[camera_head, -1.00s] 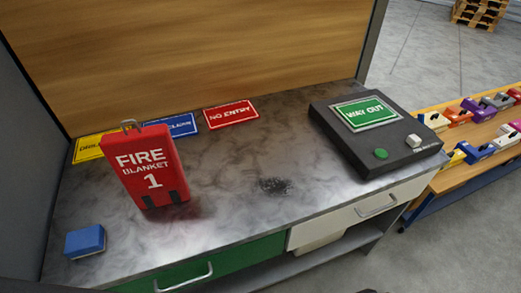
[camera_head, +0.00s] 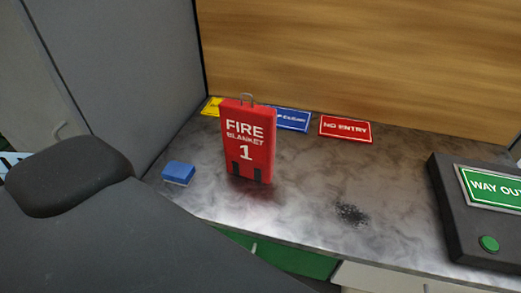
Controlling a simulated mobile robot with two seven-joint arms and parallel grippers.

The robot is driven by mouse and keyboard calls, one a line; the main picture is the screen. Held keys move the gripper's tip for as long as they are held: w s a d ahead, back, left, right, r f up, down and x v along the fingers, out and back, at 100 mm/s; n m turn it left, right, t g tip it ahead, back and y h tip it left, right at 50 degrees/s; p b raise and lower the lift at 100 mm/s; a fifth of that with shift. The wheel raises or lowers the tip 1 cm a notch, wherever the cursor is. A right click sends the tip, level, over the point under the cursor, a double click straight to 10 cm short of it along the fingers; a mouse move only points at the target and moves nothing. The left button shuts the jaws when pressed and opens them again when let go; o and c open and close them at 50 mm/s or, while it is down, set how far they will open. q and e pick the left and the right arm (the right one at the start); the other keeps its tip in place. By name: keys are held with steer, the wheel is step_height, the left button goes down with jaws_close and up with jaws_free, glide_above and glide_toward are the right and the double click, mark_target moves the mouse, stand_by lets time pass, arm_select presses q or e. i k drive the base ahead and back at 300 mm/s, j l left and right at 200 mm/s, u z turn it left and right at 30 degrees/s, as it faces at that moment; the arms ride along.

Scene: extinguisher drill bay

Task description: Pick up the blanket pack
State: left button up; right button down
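The blanket pack (camera_head: 248,142) is a red upright box marked "FIRE BLANKET 1". It has a metal loop on top and two black tabs at its lower front. It stands on the grey marbled worktop (camera_head: 300,190), left of the middle of the view. No gripper touches it. A large dark part of my own body fills the lower left of the view. Neither of my grippers can be seen.
A blue block (camera_head: 179,173) lies left of the pack. Yellow (camera_head: 211,106), blue (camera_head: 291,119) and red "NO ENTRY" (camera_head: 345,129) signs lie behind it. A dark "WAY OUT" box (camera_head: 460,220) stands at right. Grey and wooden panels close the left and back.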

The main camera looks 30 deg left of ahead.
mark_target(249, 129)
steer(key=l+u, duration=0.2)
steer(key=l, duration=0.3)
steer(key=l+u, duration=0.15)
steer(key=l, duration=0.35)
steer(key=k+l+u, duration=0.2)
steer(key=l, duration=0.25)
steer(key=l+u, duration=0.15)
steer(key=l, duration=0.35)
steer(key=k, duration=0.05)
